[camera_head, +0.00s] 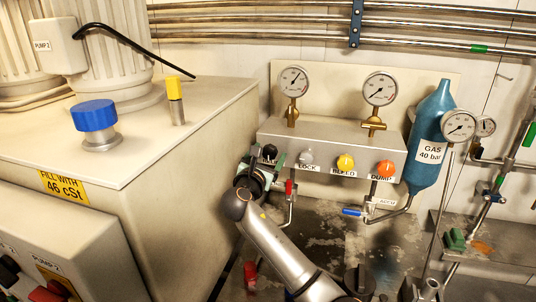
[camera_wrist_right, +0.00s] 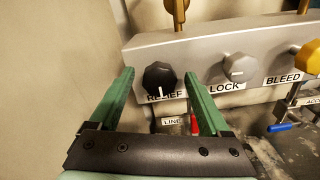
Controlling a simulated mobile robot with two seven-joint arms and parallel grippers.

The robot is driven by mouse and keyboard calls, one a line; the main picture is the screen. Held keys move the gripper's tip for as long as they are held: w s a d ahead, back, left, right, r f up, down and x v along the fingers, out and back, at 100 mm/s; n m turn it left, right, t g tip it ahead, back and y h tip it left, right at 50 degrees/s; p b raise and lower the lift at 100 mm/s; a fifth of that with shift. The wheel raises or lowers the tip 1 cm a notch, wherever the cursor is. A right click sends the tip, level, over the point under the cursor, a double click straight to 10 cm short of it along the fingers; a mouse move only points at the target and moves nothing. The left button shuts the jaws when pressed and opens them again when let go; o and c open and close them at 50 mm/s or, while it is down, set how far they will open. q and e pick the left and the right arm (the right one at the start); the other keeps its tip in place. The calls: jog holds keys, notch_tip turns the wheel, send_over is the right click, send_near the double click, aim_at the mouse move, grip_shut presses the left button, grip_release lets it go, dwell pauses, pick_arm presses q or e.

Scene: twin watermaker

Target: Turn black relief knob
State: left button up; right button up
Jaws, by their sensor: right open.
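The black relief knob (camera_wrist_right: 159,78) is on the front of the grey block (camera_wrist_right: 215,50), above the label RELIEF. Its white pointer mark faces down in the right wrist view. My right gripper (camera_wrist_right: 160,74) is open, with one green finger on each side of the knob in that view. Gaps show between fingers and knob; I cannot tell how deep the fingers reach. In the head view the knob (camera_head: 269,151) shows just above my right gripper (camera_head: 263,162), which partly hides it. My left gripper is not in view.
Beside the relief knob are the grey LOCK knob (camera_head: 306,157), yellow BLEED knob (camera_head: 345,162) and orange DUMP knob (camera_head: 386,168). A red-handled valve (camera_head: 289,188) hangs below the block. The large beige tank (camera_head: 190,150) stands close left of my right arm. A blue gas bottle (camera_head: 431,135) stands right.

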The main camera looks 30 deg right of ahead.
grip_shut()
dwell(0.7)
